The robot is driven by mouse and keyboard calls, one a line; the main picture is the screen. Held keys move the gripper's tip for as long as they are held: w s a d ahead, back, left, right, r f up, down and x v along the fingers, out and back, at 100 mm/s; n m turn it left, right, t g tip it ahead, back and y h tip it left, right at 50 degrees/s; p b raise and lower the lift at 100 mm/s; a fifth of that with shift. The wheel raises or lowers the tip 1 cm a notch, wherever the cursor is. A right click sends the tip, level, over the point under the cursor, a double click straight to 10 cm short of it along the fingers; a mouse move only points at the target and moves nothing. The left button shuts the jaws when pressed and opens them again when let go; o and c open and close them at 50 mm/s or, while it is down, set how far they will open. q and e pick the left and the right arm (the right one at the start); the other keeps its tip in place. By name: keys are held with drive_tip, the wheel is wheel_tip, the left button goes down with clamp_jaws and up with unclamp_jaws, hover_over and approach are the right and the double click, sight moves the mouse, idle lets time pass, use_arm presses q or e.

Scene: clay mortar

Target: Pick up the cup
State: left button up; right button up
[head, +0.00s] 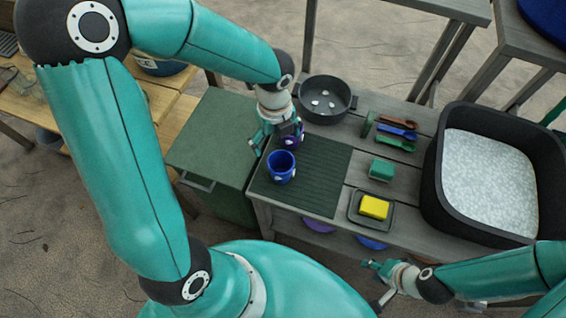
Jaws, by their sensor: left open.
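A blue cup (281,170) with a small white mark stands upright on the dark ribbed mat (325,180). A purple cup (296,141) is just behind it, partly hidden by my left gripper (271,149). The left gripper points down, open, with its fingers at the mat's back left corner. One finger is by the purple cup; I cannot tell whether they touch. My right gripper (370,284) is in front of the table, its fingers spread apart and empty.
A dark pan (327,99) with white pieces stands behind the mat. Coloured scoops (397,131), a green block (381,170) and a yellow sponge (374,206) on a tray lie to the right. A big black tub (433,190) of white grains fills the right end.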

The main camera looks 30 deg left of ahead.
use_arm(q)
drive_tip(key=b, duration=0.1)
hover_over(281, 171)
drive_tip(key=f, duration=0.6)
drive_tip(key=s+f, duration=0.1)
drive_tip(key=f, duration=0.2)
drive_tip(key=shift+d, duration=0.2)
drive_tip(key=shift+s+d+f+b, duration=0.1)
drive_tip(key=shift+f+b, duration=0.35)
drive_tip(key=shift+f, duration=1.15)
drive_tip(key=shift+s+d+f+b, duration=0.1)
drive_tip(key=shift+f+b, duration=0.3)
drive_tip(key=shift+f, duration=1.15)
drive_tip(key=shift+c, duration=0.2)
drive_tip(key=c, duration=0.9)
